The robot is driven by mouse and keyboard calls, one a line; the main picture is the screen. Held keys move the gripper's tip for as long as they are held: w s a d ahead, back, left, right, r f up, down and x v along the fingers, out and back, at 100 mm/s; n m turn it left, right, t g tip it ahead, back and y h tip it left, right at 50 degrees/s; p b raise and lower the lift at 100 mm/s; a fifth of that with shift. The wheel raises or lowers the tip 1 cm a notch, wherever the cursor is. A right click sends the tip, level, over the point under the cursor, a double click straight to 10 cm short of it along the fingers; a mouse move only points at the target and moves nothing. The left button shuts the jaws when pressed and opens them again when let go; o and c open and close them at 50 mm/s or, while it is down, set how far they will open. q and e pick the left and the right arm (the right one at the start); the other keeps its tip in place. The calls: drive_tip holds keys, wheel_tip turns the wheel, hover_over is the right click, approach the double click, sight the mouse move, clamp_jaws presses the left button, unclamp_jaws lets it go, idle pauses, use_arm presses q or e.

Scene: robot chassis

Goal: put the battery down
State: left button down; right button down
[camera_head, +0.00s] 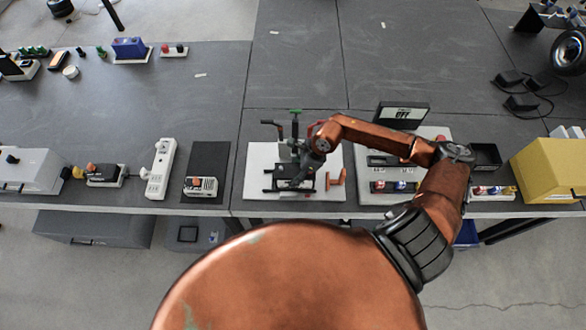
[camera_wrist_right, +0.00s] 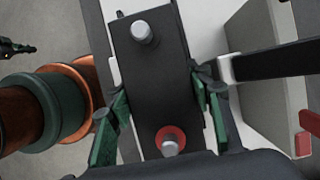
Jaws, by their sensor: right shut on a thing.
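The battery (camera_wrist_right: 150,75) is a dark block with two silver terminals, one ringed in red, in the right wrist view. My right gripper (camera_wrist_right: 163,112) is shut on it, with one green-padded finger along each long side. In the head view my right gripper (camera_head: 297,168) is over a white board (camera_head: 262,155) with a black frame and a red-orange bracket (camera_head: 336,177). The gripper and arm hide most of the battery there, and I cannot tell whether it touches the board. My left gripper is not in view.
A grey panel with an "OFF" display (camera_head: 402,115) stands right of the white board. A yellow box (camera_head: 550,170) is at the far right. A power strip (camera_head: 160,168) and a black board (camera_head: 208,165) lie to the left. The table (camera_head: 295,85) behind is clear.

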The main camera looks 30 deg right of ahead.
drive_tip(key=shift+w+a+f, duration=0.1)
drive_tip(key=shift+w+f, duration=0.1)
drive_tip(key=shift+f, duration=0.05)
drive_tip(key=c, duration=1.3)
unclamp_jaws()
drive_tip(key=shift+s+f, duration=0.2)
drive_tip(key=shift+o, duration=0.2)
drive_tip(key=b+v, duration=0.1)
drive_tip(key=v, duration=1.1)
drive_tip(key=shift+r, duration=0.1)
